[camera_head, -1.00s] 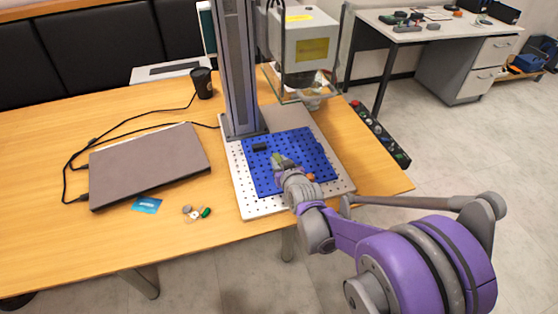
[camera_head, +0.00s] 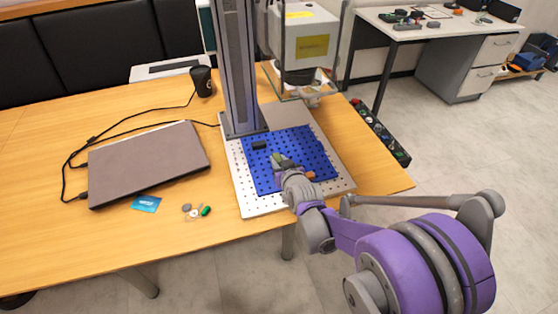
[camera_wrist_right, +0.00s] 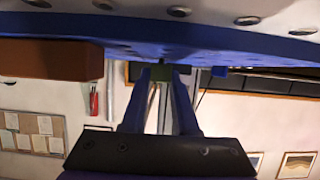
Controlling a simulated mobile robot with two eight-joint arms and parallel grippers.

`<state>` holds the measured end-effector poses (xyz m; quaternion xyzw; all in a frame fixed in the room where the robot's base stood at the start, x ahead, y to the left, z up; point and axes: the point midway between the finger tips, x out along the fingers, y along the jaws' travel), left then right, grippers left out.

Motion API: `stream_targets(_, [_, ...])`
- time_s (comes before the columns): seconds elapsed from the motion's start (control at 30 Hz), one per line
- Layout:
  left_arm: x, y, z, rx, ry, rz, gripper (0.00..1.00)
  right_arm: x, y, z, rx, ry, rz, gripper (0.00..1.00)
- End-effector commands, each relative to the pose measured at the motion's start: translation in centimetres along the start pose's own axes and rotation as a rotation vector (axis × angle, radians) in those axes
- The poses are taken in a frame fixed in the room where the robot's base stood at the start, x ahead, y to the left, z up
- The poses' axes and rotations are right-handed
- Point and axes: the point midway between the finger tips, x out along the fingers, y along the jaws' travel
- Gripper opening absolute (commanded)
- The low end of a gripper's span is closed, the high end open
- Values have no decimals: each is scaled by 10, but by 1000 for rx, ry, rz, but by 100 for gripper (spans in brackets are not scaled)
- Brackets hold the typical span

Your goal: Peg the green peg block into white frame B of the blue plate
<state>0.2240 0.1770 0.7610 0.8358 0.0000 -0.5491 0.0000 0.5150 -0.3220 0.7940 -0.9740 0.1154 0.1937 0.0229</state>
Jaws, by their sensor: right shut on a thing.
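The blue plate (camera_head: 305,143) lies on a perforated white base (camera_head: 262,207) below the tall column. My right gripper (camera_head: 283,162) is low over the middle of the blue plate, with its arm coming in from the right. It is shut on the green peg block (camera_wrist_right: 160,77), a small patch of which shows between the fingertips in the right wrist view. I cannot tell whether the block touches the plate or sits in a frame. White frame B cannot be made out. My left gripper is out of view.
A dark block (camera_head: 259,145) sits on the plate beyond my gripper. An orange-brown block (camera_wrist_right: 50,60) is close beside my gripper in the right wrist view. The laser head (camera_head: 303,45) hangs behind. A laptop (camera_head: 148,163) and small parts (camera_head: 196,212) lie left.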

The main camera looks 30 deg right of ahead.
Motion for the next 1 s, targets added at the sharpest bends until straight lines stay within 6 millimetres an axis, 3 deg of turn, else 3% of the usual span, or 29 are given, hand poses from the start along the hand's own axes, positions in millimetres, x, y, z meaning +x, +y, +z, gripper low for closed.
stream_targets(0.33, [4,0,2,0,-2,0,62,2,0,5,0,0,0,0])
stream_targets(0.37, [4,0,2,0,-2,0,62,2,0,5,0,0,0,29])
stream_targets(0.5, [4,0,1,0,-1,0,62,2,0,5,0,0,0,54])
stream_targets(0.57, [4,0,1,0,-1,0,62,2,0,5,0,0,0,62])
stream_targets(0.87, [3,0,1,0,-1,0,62,0,0,5,0,0,0,62])
stream_targets(1.0, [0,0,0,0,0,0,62,-14,0,4,0,0,0,62])
